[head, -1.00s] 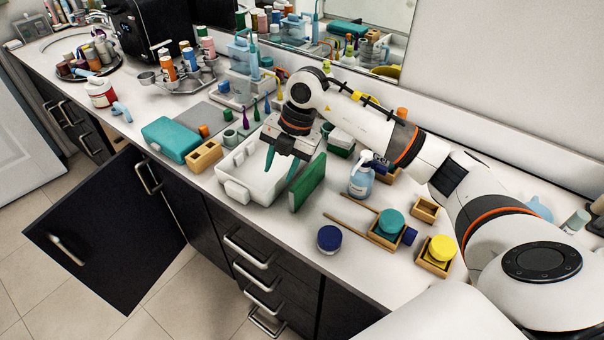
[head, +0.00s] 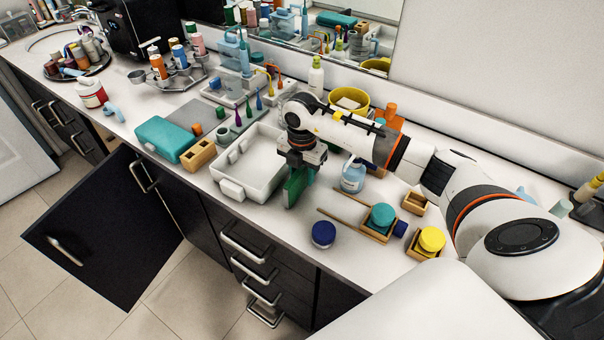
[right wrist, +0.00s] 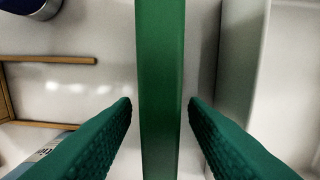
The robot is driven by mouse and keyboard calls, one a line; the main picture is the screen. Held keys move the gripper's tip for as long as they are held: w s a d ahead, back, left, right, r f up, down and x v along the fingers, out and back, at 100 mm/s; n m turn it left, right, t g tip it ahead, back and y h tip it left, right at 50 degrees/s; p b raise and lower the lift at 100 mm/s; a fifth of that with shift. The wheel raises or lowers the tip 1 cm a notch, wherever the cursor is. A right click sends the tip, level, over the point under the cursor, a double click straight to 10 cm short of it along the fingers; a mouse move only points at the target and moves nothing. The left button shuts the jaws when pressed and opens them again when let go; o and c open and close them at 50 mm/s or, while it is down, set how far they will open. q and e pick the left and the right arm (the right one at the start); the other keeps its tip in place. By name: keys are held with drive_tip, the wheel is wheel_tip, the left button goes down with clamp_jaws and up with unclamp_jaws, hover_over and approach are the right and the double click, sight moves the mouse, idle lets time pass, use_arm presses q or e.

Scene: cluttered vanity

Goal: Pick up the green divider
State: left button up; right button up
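The green divider (head: 294,187) stands upright on the counter just right of the white bin (head: 247,170) in the head view, partly hidden by my right gripper. In the right wrist view the divider (right wrist: 161,90) runs as a vertical green band between the two textured green fingers. My right gripper (right wrist: 160,108) is open around it, with a visible gap on each side. In the head view my right gripper (head: 302,172) is directly over the divider. My left gripper is not in view.
The white bin is close on the divider's left. A blue-lidded jar (head: 323,234), a spray bottle (head: 352,176) and wooden trays with a teal jar (head: 382,216) and a yellow jar (head: 431,239) stand to the right. A cabinet door (head: 105,228) hangs open below.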

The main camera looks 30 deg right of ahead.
drive_tip(key=shift+f, duration=1.05)
clamp_jaws()
